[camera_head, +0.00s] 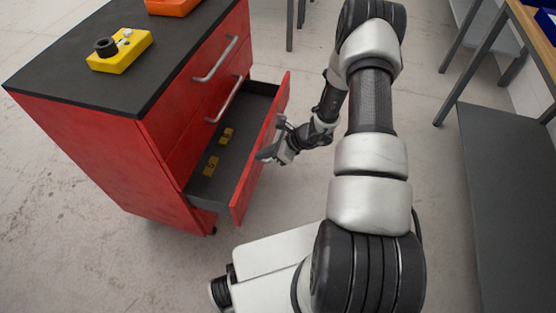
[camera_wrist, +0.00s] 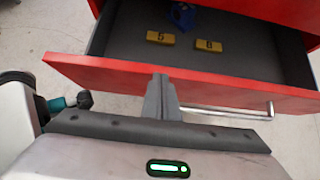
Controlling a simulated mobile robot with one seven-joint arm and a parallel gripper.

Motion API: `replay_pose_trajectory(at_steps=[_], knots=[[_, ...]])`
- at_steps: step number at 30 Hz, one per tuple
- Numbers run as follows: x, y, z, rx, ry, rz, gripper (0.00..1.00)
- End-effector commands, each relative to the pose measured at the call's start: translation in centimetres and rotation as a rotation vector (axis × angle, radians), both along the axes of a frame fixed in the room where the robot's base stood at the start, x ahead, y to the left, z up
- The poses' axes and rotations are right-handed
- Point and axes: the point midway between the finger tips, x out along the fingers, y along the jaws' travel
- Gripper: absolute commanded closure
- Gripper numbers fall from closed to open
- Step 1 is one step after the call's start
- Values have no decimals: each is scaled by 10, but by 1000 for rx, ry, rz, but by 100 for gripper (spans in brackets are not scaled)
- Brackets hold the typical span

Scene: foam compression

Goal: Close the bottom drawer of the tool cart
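The red tool cart (camera_head: 108,156) stands at the left with its bottom drawer (camera_head: 244,180) pulled out. The drawer's red front also shows across the wrist view (camera_wrist: 95,73), with a metal bar handle (camera_wrist: 230,113) on its outer face. My gripper (camera_head: 266,152) is at the outside of that front, beside the handle. In the wrist view its fingers (camera_wrist: 161,90) look shut together with their tips at the drawer front. Whether they touch it is hard to tell, and they hide part of the handle.
Yellow numbered blocks (camera_wrist: 160,38) and a blue item (camera_wrist: 183,15) lie inside the drawer. A yellow box with a black knob (camera_head: 122,52) and an orange item (camera_head: 172,6) sit on the cart top. A workbench (camera_head: 530,42) and a dark surface (camera_head: 510,190) stand at the right.

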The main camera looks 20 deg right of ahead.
Motion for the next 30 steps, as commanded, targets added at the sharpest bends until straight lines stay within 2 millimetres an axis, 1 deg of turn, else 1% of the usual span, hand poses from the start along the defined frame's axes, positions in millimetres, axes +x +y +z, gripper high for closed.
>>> replay_pose_trajectory(at_steps=[1,6,12,15,21,30], knots=[[8,14,-4,1,-2,6,100],[32,49,-3,1,-2,4,100],[54,82,-2,0,-1,2,100],[63,94,-2,0,-1,2,100],[72,108,-1,-1,1,0,100],[75,111,-1,0,1,-1,100]])
